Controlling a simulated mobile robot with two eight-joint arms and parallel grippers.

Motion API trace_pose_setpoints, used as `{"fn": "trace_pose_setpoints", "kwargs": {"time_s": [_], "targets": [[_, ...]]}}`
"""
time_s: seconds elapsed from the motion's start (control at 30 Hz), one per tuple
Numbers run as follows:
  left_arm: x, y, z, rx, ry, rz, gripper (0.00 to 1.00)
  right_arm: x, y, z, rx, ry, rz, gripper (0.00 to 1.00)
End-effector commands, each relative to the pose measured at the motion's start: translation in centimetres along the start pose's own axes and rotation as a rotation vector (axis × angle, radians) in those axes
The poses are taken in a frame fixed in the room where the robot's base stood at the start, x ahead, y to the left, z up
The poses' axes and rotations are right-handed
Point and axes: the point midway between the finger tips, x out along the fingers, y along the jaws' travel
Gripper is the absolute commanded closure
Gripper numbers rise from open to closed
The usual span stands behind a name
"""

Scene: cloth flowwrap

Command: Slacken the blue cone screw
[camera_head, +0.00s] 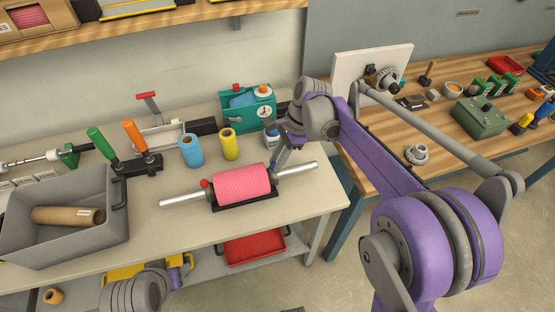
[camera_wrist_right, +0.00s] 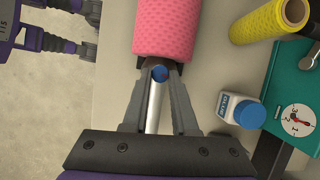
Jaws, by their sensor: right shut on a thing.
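The blue cone screw (camera_wrist_right: 160,73) shows as a small blue head at the near end of the pink roll (camera_wrist_right: 167,27), on the silver shaft (camera_wrist_right: 154,105). My right gripper (camera_wrist_right: 158,72) is shut on it, with one finger on each side. In the head view the pink roll (camera_head: 242,184) lies on its shaft (camera_head: 187,198) in a black cradle, and my right gripper (camera_head: 274,172) is at the roll's right end. There the blue screw is hidden or too small to make out. My left arm (camera_head: 140,290) is at the bottom edge; its fingers are not clear.
A red knob (camera_head: 205,183) sits at the roll's left end. Blue (camera_head: 191,150) and yellow (camera_head: 229,144) rolls, a white bottle (camera_head: 271,139) and a teal box with a dial (camera_head: 248,108) stand behind. A grey bin (camera_head: 110,225) is at left. The front table edge is clear.

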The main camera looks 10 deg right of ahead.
Motion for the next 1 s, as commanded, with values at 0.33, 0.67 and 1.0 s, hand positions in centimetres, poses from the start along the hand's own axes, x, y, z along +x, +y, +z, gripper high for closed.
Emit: {"fn": "trace_pose_setpoints", "kwargs": {"time_s": [0.33, 0.67, 1.0], "targets": [[-0.03, 0.0, -0.02, 0.0, 0.0, 0.0, 0.44, -0.03, -0.18, 0.03, -0.103, 0.0, 0.042, 1.0], [-0.04, 0.0, -0.02, 0.0, 0.0, 0.0, 0.44, -0.03, -0.16, 0.03, -0.111, 0.0, 0.046, 1.0], [-0.03, 0.0, -0.02, 0.0, 0.0, 0.0, 0.44, -0.02, -0.14, 0.02, -0.11, 0.0, 0.046, 0.44]]}}
